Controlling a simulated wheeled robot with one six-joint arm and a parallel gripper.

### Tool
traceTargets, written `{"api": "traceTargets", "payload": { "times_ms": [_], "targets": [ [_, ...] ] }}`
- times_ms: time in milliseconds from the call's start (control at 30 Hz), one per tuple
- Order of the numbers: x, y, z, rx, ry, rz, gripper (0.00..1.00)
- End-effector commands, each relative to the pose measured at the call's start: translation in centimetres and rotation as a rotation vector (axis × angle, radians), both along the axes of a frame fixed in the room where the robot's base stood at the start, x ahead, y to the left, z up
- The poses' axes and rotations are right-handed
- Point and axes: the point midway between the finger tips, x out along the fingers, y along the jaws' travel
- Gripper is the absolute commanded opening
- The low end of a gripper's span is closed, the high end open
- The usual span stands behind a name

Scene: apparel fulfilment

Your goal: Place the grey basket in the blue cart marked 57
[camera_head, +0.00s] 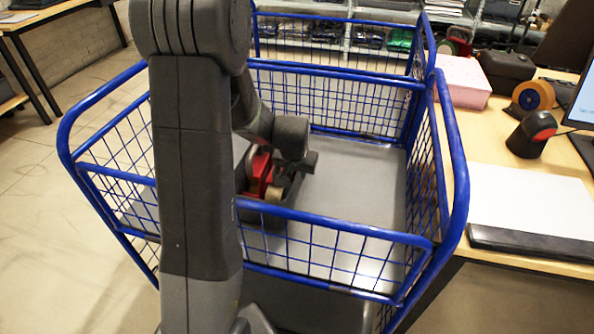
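A blue wire-mesh cart (335,229) with a flat grey floor stands in front of me, open at the top. No number 57 is readable on the sides I see. My arm reaches over its near rim, and my gripper (268,200), with red and dark parts, is low inside the cart behind the near mesh wall. The mesh and my own arm partly hide the fingers, so I cannot tell whether they are open or shut. I cannot make out a grey basket; my arm covers the left part of the cart's inside.
A wooden desk to the right holds a pink box (462,82), an orange tape roll (533,95), a dark scanner (530,135) and a white pad (530,203). Shelves with packed goods (345,38) stand behind the cart. The floor at left is clear.

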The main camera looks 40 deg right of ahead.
Motion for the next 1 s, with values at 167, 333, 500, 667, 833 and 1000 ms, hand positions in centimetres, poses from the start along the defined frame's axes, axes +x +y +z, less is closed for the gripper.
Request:
{"api": "traceTargets", "payload": {
  "times_ms": [167,333,500,667,833,1000],
  "targets": [
    [-0.2,0.2,1.2,-0.002,-0.001,0.0,0.24],
    [-1.0,0.9,3.8,-0.003,-0.003,0.0,0.24],
    [-2.0,1.8,6.9,-0.003,-0.003,0.0,0.24],
    [-2.7,2.5,9.3,-0.003,-0.003,-0.001,0.24],
    [-3.3,3.0,10.8,-0.001,-0.001,-0.001,0.24],
    [-3.4,3.2,11.3,-0.001,-0.001,-0.001,0.24]
  ]
}}
